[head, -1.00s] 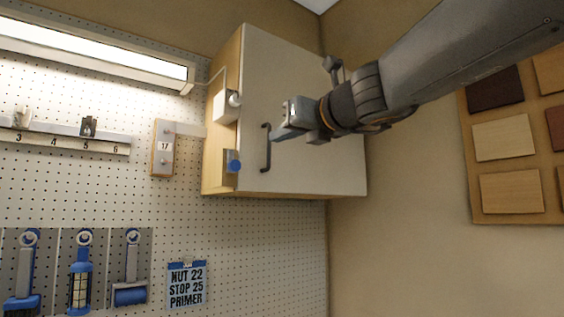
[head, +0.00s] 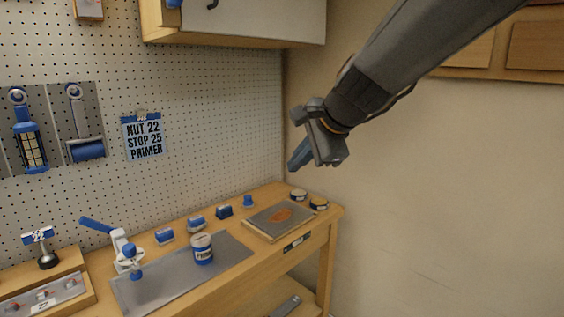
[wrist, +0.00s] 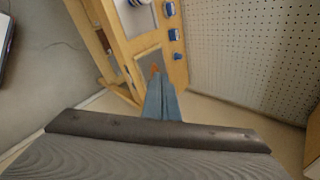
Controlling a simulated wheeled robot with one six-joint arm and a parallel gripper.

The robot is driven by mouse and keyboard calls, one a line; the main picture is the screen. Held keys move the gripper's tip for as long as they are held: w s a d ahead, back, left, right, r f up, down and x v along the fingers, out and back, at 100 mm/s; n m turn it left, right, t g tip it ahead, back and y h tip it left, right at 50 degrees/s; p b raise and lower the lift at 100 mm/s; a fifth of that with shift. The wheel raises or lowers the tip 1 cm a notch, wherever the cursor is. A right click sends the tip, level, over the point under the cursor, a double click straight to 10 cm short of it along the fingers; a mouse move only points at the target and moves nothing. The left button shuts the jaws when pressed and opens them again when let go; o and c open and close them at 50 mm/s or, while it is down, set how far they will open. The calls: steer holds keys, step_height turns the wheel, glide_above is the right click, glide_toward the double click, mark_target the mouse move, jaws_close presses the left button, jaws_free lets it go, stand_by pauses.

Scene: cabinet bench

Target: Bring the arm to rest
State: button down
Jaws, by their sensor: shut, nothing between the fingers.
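My gripper (head: 300,158) hangs in the air at the right of the head view, in front of the bare wall and above the right end of the bench. Its fingers are shut with nothing between them, and they point down and to the left. In the wrist view the closed fingers (wrist: 162,100) show in the middle, with the bench beyond them. My gripper touches nothing that I can see.
The wooden bench (head: 325,228) holds a board with an orange patch (head: 282,217), a labelled can (head: 202,249) and several small blue items. The wall cabinet (head: 240,38) is at the top. A pegboard (head: 215,120) is behind. The air around my gripper is free.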

steer(key=s+d+f+n+g+h, duration=0.2)
steer(key=s+d+f+n, duration=0.5)
steer(key=f, duration=0.5)
steer(key=s+d+f+n+g+h, duration=0.2)
steer(key=s+d+f+n+g, duration=0.2)
steer(key=s+d+f+n, duration=0.3)
steer(key=s+d+f, duration=0.2)
steer(key=s+f, duration=0.3)
steer(key=f, duration=0.1)
steer(key=shift+s+h, duration=0.3)
steer(key=shift+h, duration=0.1)
